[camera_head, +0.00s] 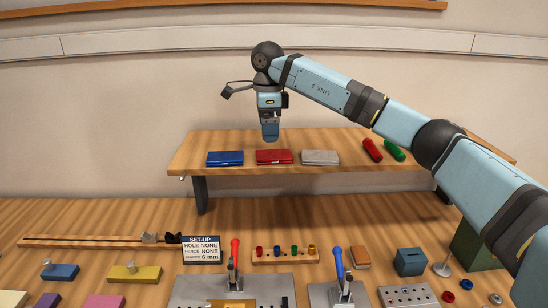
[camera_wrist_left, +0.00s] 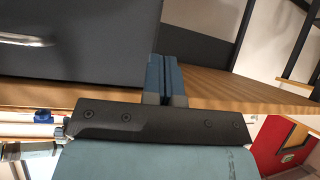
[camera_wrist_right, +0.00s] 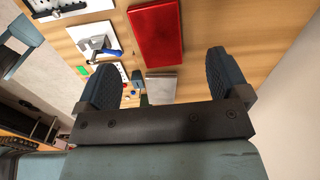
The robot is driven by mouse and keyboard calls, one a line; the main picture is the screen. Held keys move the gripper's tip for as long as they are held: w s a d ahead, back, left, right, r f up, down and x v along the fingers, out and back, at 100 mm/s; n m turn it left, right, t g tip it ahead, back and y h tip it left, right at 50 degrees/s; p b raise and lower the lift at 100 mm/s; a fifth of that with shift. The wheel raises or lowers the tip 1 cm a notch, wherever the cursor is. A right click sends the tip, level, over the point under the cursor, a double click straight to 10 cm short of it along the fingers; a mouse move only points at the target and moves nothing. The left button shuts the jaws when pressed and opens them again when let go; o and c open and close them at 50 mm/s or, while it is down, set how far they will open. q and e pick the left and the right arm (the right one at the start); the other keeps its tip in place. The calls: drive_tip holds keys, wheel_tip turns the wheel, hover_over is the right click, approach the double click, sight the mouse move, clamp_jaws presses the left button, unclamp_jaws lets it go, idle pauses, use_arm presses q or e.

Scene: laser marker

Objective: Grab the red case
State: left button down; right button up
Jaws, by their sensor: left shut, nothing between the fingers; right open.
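The red case (camera_head: 274,157) lies flat on the raised wooden shelf, between a blue case (camera_head: 225,158) and a grey case (camera_head: 320,157). My right gripper (camera_head: 270,132) hangs above the shelf over the red case, apart from it. In the right wrist view my right gripper (camera_wrist_right: 165,85) is open and empty, with its two fingers wide apart. The red case (camera_wrist_right: 157,33) shows beyond the fingers there, with the grey case (camera_wrist_right: 161,89) between them. My left gripper (camera_wrist_left: 166,80) is shut and empty in the left wrist view, beside a dark panel. It is not in the head view.
A red cylinder (camera_head: 372,150) and a green cylinder (camera_head: 394,150) lie at the shelf's right. The shelf (camera_head: 340,182) stands above the bench. Below are a set-up sign (camera_head: 201,250), a peg rack (camera_head: 285,256), lever fixtures and a blue box (camera_head: 410,262).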

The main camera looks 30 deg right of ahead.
sight(271, 154)
drive_tip(key=shift+f, duration=0.85)
drive_tip(key=f, duration=0.4)
drive_tip(key=shift+s+d+f+p, duration=0.2)
drive_tip(key=shift+s+f+p, duration=0.1)
drive_tip(key=shift+p, duration=0.1)
drive_tip(key=shift+f, duration=0.4)
drive_tip(key=c, duration=1)
drive_tip(key=shift+r, duration=0.1)
